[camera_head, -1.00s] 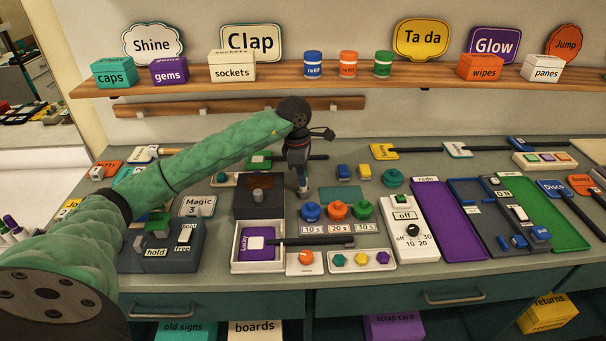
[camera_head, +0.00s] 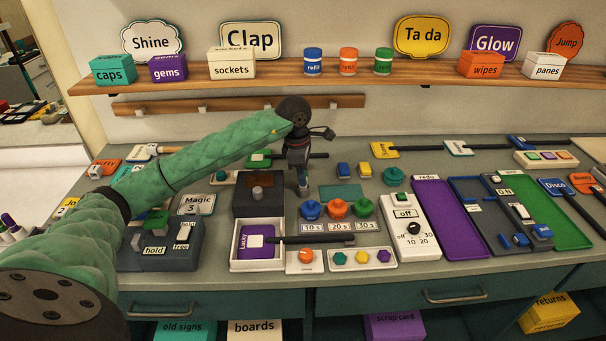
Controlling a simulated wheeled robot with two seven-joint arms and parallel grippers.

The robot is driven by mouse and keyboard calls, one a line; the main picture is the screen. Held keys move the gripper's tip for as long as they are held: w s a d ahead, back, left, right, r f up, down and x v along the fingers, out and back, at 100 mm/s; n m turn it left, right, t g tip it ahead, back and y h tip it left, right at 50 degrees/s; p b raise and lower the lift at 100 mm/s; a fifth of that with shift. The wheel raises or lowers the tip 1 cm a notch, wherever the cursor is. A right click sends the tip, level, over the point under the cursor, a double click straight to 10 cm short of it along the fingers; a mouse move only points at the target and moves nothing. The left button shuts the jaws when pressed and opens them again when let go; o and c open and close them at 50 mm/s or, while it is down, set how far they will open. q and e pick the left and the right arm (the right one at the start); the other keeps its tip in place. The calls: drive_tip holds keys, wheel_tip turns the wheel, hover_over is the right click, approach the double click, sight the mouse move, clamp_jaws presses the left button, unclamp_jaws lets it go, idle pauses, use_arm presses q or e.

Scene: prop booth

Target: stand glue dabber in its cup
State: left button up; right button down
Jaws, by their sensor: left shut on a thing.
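My left gripper (camera_head: 301,164) points straight down over the back middle of the bench. It is shut on a slim, upright thing, which I take to be the glue dabber (camera_head: 303,183); only its lower part shows below the fingers. Its foot is close to the bench top. I cannot tell whether it stands in a cup, as the cup is not clear at this size. A dark brown box (camera_head: 259,208) with a small grey knob stands just left of the dabber. My right gripper is not in view.
In front are a white tray (camera_head: 238,263) with a purple sign and a black-handled stick. A dial box (camera_head: 403,210) and purple and green trays (camera_head: 566,215) lie right. A shelf (camera_head: 400,73) runs behind.

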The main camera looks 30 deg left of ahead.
use_arm(q)
drive_tip(key=shift+b, duration=0.4)
idle(0.8)
drive_tip(key=o, duration=1.2)
drive_tip(key=shift+r+p, duration=1.1)
drive_tip(key=shift+r, duration=2.85)
